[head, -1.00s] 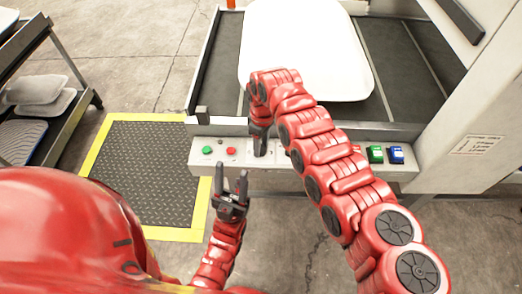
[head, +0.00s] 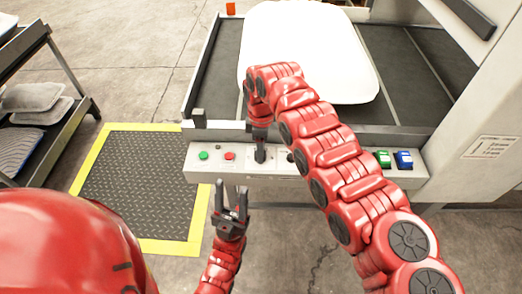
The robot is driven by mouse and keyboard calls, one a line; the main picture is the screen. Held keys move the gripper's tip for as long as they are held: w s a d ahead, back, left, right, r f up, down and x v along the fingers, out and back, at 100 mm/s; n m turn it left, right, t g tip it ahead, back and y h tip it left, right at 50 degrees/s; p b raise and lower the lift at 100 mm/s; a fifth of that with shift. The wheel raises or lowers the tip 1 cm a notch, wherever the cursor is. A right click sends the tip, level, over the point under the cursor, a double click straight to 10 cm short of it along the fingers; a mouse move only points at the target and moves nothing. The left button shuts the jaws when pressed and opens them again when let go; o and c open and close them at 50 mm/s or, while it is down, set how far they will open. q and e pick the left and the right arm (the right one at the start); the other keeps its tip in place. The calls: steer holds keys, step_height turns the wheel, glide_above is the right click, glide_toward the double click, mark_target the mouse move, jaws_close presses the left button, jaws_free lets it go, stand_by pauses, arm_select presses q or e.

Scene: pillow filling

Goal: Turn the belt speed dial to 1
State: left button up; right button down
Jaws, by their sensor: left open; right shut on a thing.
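The control panel (head: 210,172) is a pale strip along the front of the conveyor. It carries a green button (head: 203,155) and a red button (head: 230,156) at its left, and a green switch (head: 382,159) and a blue switch (head: 404,160) at its right. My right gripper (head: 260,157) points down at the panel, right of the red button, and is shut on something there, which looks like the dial. The gripper hides the dial, so its setting cannot be read. My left gripper (head: 232,199) is open and empty in front of the panel.
A white pillow (head: 310,50) lies on the dark conveyor belt (head: 215,85). A rack (head: 70,75) with grey pillows stands at the left. A black mat with a yellow border (head: 140,180) lies on the floor. A white machine housing (head: 480,150) stands at the right.

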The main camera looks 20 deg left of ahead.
steer(key=shift+c, duration=1.9)
jaws_free()
steer(key=shift+r, duration=0.1)
step_height(320, 180, up, 17)
steer(key=w+p, duration=0.1)
steer(key=p, duration=0.5)
steer(key=shift+a, duration=0.1)
